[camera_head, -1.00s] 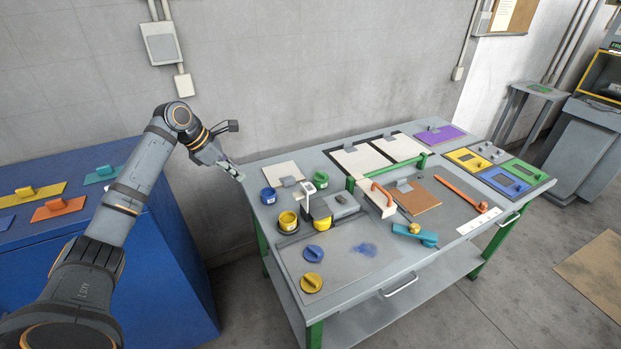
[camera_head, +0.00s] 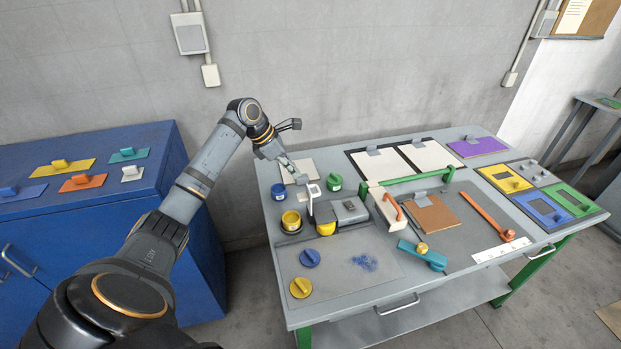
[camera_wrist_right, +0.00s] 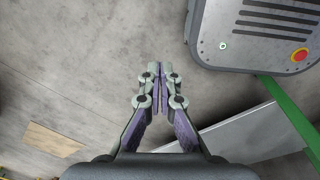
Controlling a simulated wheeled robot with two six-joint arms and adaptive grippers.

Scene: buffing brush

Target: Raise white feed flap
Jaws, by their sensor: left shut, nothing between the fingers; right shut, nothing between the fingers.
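Several pale panels could be the white feed flap, and I cannot tell which is. A cream panel (camera_head: 297,165) lies at the table's back left, partly hidden by my left gripper (camera_head: 301,178). Two larger cream panels (camera_head: 377,170) with grey clips lie flat in dark frames at the back. A small white plate (camera_head: 314,190) stands beside a grey box (camera_head: 349,209). My left gripper is shut and empty, over or close to the cream panel's front edge; contact cannot be judged. My right gripper (camera_wrist_right: 161,76) is shut and empty above the floor in the right wrist view.
A green bar handle (camera_head: 405,180) stands mid-table. A blue cabinet (camera_head: 90,215) is at left.

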